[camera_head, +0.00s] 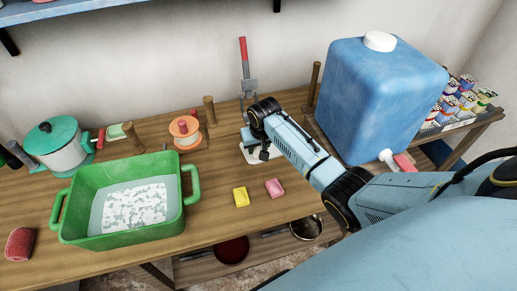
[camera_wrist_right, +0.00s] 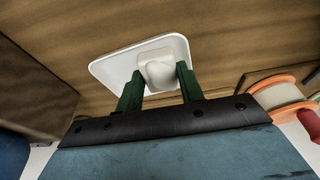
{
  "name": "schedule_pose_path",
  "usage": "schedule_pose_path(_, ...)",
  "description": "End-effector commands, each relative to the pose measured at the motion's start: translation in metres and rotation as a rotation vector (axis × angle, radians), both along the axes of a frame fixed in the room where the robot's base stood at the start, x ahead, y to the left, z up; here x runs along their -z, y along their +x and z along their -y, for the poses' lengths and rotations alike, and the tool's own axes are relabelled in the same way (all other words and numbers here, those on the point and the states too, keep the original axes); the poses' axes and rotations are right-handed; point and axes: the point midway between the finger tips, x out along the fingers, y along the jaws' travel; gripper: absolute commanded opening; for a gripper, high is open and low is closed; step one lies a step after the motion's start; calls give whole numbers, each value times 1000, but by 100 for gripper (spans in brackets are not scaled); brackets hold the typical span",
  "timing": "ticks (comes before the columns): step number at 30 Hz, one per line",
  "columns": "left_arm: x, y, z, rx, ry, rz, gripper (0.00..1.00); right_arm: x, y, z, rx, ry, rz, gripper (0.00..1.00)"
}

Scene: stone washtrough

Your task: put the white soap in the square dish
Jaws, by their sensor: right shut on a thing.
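The white soap (camera_wrist_right: 160,73) sits between the two dark green fingers of my right gripper (camera_wrist_right: 160,84), which is shut on it. The square dish (camera_wrist_right: 113,71) is white with a rim and lies on the wooden table behind the soap in the right wrist view. The soap is over the middle of the dish; I cannot tell whether it touches the bottom. In the head view my right gripper (camera_head: 262,150) points down at the dish (camera_head: 250,157), covering part of it, and the soap is hidden there. My left gripper is not in view.
A yellow soap (camera_head: 241,197) and a pink soap (camera_head: 274,188) lie in front of the dish. A green basin (camera_head: 75,210) of sudsy water stands left. An orange spool-like thing (camera_head: 185,132) is left of the dish. A large blue water container (camera_head: 375,100) stands right, near my arm.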

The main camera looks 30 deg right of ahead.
Motion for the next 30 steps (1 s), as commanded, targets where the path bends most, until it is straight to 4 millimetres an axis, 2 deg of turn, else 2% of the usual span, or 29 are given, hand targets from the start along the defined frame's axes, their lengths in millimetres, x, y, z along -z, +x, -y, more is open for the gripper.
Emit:
schedule_pose_path(2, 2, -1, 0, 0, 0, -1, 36, 8, 0, 0, 0, 0, 0, 10)
schedule_pose_path(9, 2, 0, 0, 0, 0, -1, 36, 8, 0, 0, 0, 0, 2, 10)
schedule_pose_path(18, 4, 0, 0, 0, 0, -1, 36, 17, 0, 0, 0, 1, 1, 10)
schedule_pose_path(19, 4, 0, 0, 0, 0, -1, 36, 16, 0, 0, 0, 1, 1, 40)
schedule_pose_path(21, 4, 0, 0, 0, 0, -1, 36, 16, 0, 0, 0, 1, 1, 49)
schedule_pose_path(24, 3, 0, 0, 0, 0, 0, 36, 16, 0, 0, 0, 1, 1, 59)
schedule_pose_path(30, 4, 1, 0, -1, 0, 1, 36, 16, 0, 0, 0, 1, 1, 59)
